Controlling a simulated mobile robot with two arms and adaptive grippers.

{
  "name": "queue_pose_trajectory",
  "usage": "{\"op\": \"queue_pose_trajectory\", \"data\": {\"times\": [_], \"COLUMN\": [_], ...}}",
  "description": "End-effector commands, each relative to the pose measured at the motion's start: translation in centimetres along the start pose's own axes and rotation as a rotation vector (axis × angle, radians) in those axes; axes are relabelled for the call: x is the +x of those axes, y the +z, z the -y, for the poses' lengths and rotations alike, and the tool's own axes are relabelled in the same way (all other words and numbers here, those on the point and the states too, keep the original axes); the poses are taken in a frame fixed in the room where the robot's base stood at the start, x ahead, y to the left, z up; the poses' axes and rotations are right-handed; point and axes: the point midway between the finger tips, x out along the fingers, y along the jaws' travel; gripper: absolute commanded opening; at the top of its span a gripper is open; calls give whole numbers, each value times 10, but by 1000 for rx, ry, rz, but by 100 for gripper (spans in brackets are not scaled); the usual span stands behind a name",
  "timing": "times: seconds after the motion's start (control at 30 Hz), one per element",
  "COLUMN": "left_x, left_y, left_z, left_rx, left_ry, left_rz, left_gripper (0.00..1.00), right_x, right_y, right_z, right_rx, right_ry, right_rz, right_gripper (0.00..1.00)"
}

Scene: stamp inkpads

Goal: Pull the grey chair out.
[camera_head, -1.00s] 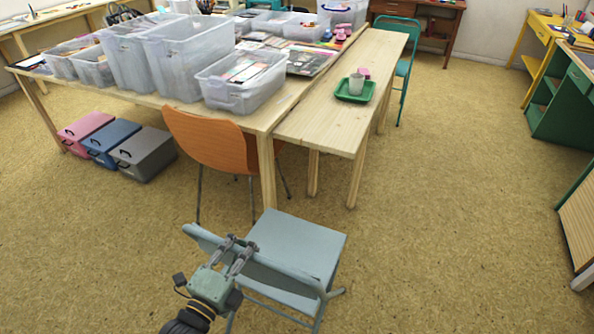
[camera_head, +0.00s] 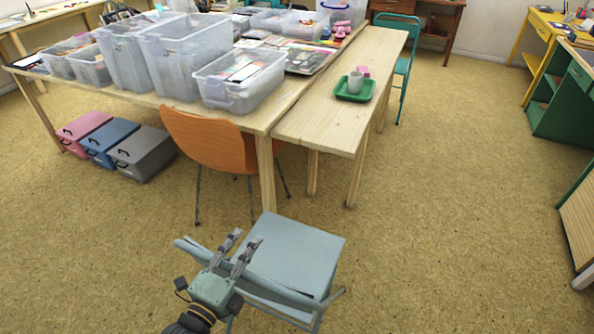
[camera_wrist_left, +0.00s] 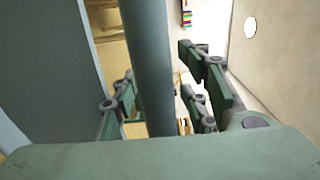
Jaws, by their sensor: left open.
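The grey chair (camera_head: 292,252), a pale blue-grey one, stands upright on the floor at the bottom middle of the head view, apart from the tables. Its seat lies beyond its backrest (camera_head: 276,289), which is nearest to me. My left gripper (camera_head: 246,239) reaches over the backrest with its two fingers pointing toward the seat. The fingers are open. In the left wrist view a grey-blue bar (camera_wrist_left: 148,65) of the chair runs between the fingers, with gaps beside it. The palm hides the bar's lower end. My right gripper is not in view.
An orange chair (camera_head: 208,140) stands at the large wooden table (camera_head: 268,120), beyond the grey chair. A narrow wooden bench table (camera_head: 330,118) carries a green tray (camera_head: 342,92). Pink, blue and grey boxes (camera_head: 142,153) sit on the floor at left. Floor to the right is clear.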

Motion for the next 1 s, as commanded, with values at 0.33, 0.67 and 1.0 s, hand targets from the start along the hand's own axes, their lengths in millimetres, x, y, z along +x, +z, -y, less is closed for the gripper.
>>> {"op": "queue_pose_trajectory", "data": {"times": [0.33, 0.67, 1.0], "left_x": [-42, -92, -120], "left_y": [0, 0, 0], "left_z": [2, 2, 1], "left_rx": [-1, 0, 0], "left_ry": [2, 2, -2], "left_rz": [1, 0, 0], "left_gripper": [41, 41, 41], "right_x": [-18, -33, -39], "right_y": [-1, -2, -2], "right_z": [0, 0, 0], "right_rx": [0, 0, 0], "right_ry": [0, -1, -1], "right_rz": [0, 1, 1], "right_gripper": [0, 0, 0]}}
